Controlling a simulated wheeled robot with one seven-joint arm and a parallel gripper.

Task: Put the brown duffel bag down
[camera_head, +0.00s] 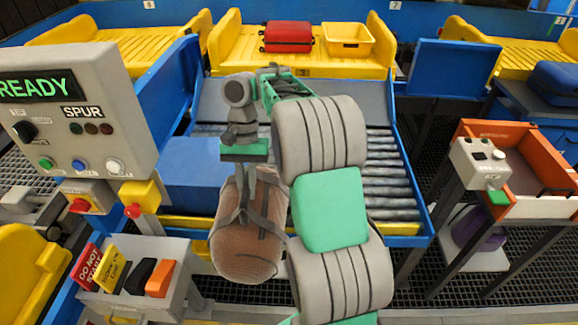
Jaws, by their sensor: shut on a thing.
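The brown duffel bag (243,238) hangs in the middle of the view, with its straps up to my gripper (244,160). My gripper points down and is shut on the bag's straps; its fingertips are partly hidden by the straps. The bag hangs tilted in front of the near end of the roller conveyor (385,170).
A blue box-shaped block (190,172) is on the conveyor's left. Behind, a yellow tray (235,50) bears a red suitcase (288,36) and a yellow bin (347,38). A control panel (75,120) stands left, an orange-walled bench (540,206) right.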

